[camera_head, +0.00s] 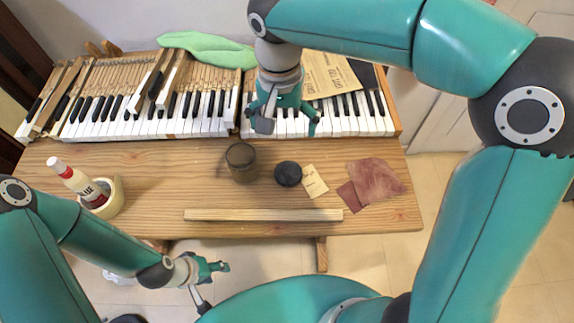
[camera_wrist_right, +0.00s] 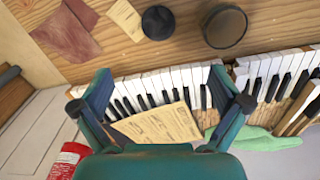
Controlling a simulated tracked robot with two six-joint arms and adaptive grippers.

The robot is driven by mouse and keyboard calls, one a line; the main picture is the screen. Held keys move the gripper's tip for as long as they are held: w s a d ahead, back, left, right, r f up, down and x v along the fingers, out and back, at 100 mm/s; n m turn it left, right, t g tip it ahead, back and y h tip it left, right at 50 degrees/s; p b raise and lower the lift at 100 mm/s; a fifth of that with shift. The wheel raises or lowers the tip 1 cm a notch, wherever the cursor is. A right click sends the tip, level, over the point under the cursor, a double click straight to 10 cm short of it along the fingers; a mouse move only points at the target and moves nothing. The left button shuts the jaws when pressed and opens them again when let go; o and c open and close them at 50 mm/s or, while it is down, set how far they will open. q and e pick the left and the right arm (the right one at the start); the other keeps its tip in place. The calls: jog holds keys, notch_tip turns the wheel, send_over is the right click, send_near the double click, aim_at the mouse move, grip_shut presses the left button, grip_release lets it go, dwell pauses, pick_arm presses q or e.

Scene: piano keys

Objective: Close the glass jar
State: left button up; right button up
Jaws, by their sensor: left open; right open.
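The glass jar (camera_head: 241,162) is dark brown and stands upright on the wooden table. A round black lid (camera_head: 288,174) lies on the table just right of it, apart from it. The right wrist view shows the jar (camera_wrist_right: 225,26) and the lid (camera_wrist_right: 159,22) near its top edge. My right gripper (camera_head: 288,122) is open and empty above the piano keys, behind the jar and lid; its spread fingers show in the right wrist view (camera_wrist_right: 160,105). My left gripper (camera_head: 213,287) is open and empty in front of the table's near edge.
Piano keys (camera_head: 348,126) line the table's back. A wooden strip (camera_head: 262,215) lies at the front. A glue bottle (camera_head: 76,178) and tape roll (camera_head: 112,198) are left. A paper tag (camera_head: 314,181) and reddish sandpaper (camera_head: 376,178) lie right of the lid.

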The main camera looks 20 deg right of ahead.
jog(key=shift+d, duration=0.2)
send_over(288, 172)
notch_tip(288, 172, down, 11)
jog(key=shift+b, duration=0.35)
jog(key=shift+f, duration=0.35)
jog(key=shift+f, duration=2.6)
jog(key=c, duration=0.9)
